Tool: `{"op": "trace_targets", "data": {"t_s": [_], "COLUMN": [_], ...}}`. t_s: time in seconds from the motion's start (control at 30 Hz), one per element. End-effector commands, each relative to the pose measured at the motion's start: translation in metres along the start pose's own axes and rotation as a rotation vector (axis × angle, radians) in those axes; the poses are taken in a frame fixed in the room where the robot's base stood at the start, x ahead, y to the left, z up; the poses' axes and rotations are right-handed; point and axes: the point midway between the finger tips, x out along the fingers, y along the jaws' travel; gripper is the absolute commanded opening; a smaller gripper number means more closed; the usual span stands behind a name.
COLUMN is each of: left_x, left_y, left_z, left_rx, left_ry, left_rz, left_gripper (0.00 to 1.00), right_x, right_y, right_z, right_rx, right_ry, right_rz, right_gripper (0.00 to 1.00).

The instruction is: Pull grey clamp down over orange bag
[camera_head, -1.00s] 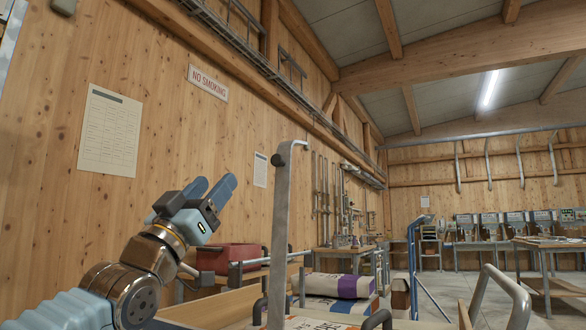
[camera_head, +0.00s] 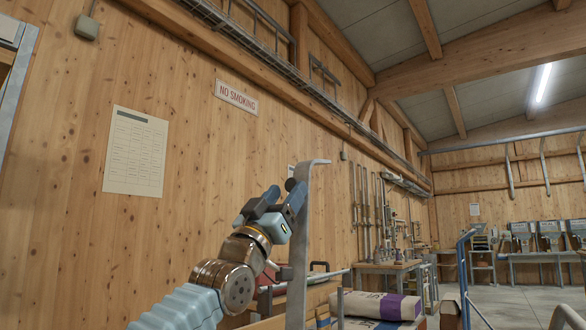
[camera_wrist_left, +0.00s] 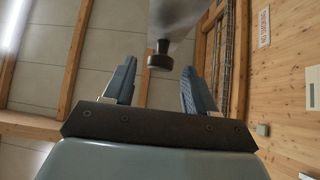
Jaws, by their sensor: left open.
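The grey clamp (camera_head: 308,245) is a tall upright metal bar with a bent top, in the lower middle of the head view. A dark knob (camera_head: 291,184) sticks out to the left near its top. My left gripper (camera_head: 284,200) is open at the knob, its blue-grey fingers overlapping the bar's left edge in the picture. In the left wrist view the knob (camera_wrist_left: 159,60) shows between and beyond the open fingers of my left gripper (camera_wrist_left: 158,84), without clear contact. I cannot make out the orange bag; the clamp's lower end is cut off. My right gripper is not in view.
A pale bag with a purple band (camera_head: 383,305) lies right of the clamp. A blue rail (camera_head: 465,270) stands further right. A wooden wall (camera_head: 190,220) runs along the left. The space above the clamp's top is free.

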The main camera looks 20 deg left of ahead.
Motion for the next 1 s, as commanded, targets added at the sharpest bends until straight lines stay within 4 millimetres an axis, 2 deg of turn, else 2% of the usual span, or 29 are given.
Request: {"op": "trace_targets", "data": {"t_s": [0.03,0.2,0.6,0.9,0.97,1.0], "left_x": [0.015,0.034,0.038,0.038,0.038,0.038], "left_y": [0.000,0.000,0.000,0.000,0.000,0.000], "left_z": [-0.004,-0.002,0.001,0.000,0.000,0.000], "left_rx": [-0.002,-0.001,0.000,0.000,0.000,0.000], "left_ry": [0.000,0.000,-0.001,0.000,0.000,0.000], "left_rz": [0.000,0.000,0.000,0.000,-0.001,-0.001], "left_gripper": [0.56,0.56,0.56,0.10,0.01,0.00], "right_x": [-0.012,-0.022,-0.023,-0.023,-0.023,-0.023], "right_y": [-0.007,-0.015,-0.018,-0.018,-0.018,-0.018], "right_z": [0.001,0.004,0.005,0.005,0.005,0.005], "right_rx": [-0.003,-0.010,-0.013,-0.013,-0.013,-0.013], "right_ry": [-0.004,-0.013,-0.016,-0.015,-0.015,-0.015], "right_rz": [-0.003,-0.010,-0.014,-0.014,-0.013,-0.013], "right_gripper": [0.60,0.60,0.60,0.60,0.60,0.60]}}
